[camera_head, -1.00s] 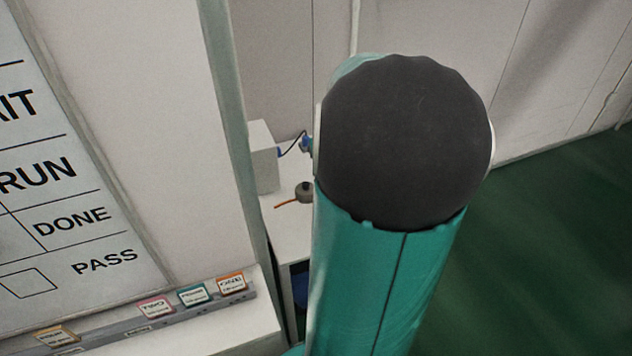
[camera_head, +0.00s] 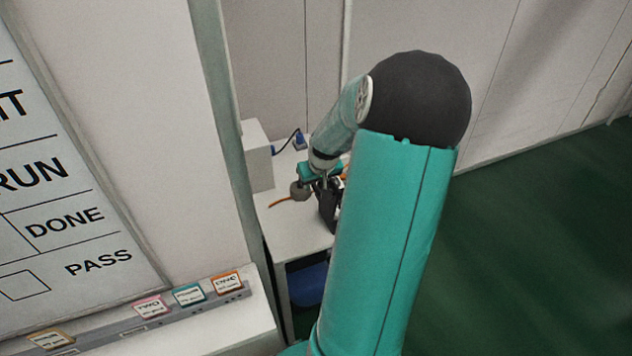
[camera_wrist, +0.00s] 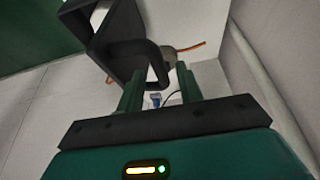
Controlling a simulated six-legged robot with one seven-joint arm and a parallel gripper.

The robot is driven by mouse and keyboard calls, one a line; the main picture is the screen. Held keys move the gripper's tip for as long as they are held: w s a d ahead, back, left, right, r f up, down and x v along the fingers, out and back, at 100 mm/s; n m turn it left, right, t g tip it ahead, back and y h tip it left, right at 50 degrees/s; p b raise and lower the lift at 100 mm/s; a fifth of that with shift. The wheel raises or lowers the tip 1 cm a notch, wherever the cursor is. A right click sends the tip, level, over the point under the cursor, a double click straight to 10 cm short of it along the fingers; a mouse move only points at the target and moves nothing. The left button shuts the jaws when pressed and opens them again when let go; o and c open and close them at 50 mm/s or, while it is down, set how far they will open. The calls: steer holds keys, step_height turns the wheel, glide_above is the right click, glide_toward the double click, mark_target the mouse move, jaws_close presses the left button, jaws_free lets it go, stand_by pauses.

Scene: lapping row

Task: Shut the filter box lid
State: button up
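A black box-like thing, which I take for the filter box (camera_head: 328,205), stands on the white bench beside my gripper (camera_head: 322,183), partly hidden by my arm. In the wrist view the black box (camera_wrist: 113,42) is at upper left, with a white part inside. A black loop or frame on it reaches to the fingertips of my gripper (camera_wrist: 160,82). The two fingers are apart, with background visible between them. I cannot tell whether a finger touches the loop. Which part is the lid, and how far open it is, I cannot make out.
A grey round thing (camera_head: 299,191) with an orange cable lies beside the gripper. A white box (camera_head: 258,160) and a blue plug (camera_head: 300,141) stand behind. A blue bin (camera_head: 308,285) is under the bench (camera_head: 290,238). The green floor at right is clear.

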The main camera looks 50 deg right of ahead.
jaws_close()
steer(key=shift+d, duration=0.15)
steer(key=shift+s+d+r+m+t+y, duration=0.15)
steer(key=shift+s+d+t+y, duration=0.15)
steer(key=shift+s+d+y, duration=0.25)
steer(key=shift+s+d+r+m+t+y, duration=0.15)
steer(key=shift+s+d+t+y, duration=0.15)
steer(key=shift+d+y, duration=0.35)
steer(key=s+d+f+m+t+y, duration=0.1)
steer(key=s+d+f+t+y, duration=0.1)
steer(key=d+y, duration=0.1)
steer(key=s+d+f+m+t+y, duration=0.1)
steer(key=s+d+f+t+y, duration=0.1)
steer(key=d+y, duration=0.1)
steer(key=s+d+f+t+y, duration=0.2)
steer(key=d+f+t, duration=0.1)
steer(key=d, duration=0.1)
steer(key=shift+d+m+y, duration=0.3)
steer(key=shift+m+y, duration=0.1)
steer(key=shift+s+d+f, duration=0.2)
steer(key=shift+s+f, duration=0.05)
steer(key=shift+f, duration=0.55)
